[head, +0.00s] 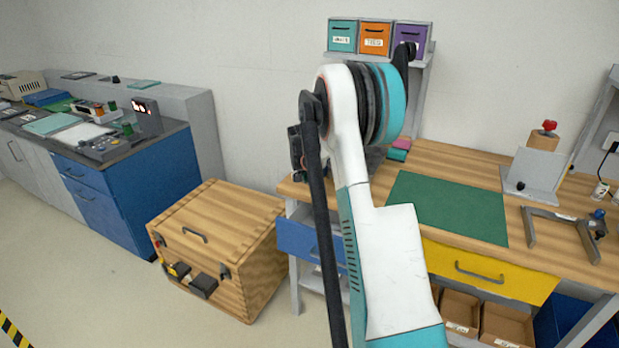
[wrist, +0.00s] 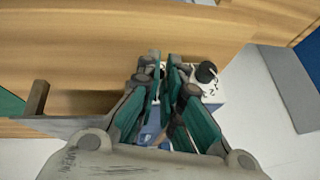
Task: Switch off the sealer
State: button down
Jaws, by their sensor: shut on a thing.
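My gripper (wrist: 163,70) is closed at the bench's wooden edge in the wrist view, its teal fingers nearly together. The small thing between them is hidden by the fingertips. A white part with black marks (wrist: 212,91) and a round black knob (wrist: 206,71) sit just right of the fingertips; I cannot tell whether they belong to the sealer. In the head view my arm hides the gripper and part of the bench's left end. No machine there can be surely named as the sealer.
The wooden workbench (head: 462,160) holds a green mat (head: 450,207), a grey stand (head: 530,172) and a metal frame (head: 560,222). A wooden chest (head: 222,245) stands left of it. A blue cabinet (head: 135,190) with control devices stands farther left. Floor in front is open.

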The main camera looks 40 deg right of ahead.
aim_at(308, 193)
jog(key=h+b, duration=0.1)
jog(key=f+t+h+b, duration=0.1)
jog(key=shift+s+a+f+h, duration=0.1)
jog(key=shift+a+f+h, duration=0.2)
jog(key=shift+a+h, duration=0.1)
jog(key=f+t+h+b, duration=0.1)
jog(key=h+b, duration=0.2)
jog(key=shift+f+t+b, duration=0.15)
jog(key=shift+t+b, duration=0.25)
jog(key=shift+f+n+h+b, duration=0.1)
jog(key=shift+n+h+b, duration=0.2)
jog(key=shift+h+b, duration=0.2)
jog(key=c, duration=2.1)
grip_release()
jog(key=shift+o, duration=0.2)
jog(key=v, duration=1.2)
jog(key=shift+s+f, duration=0.2)
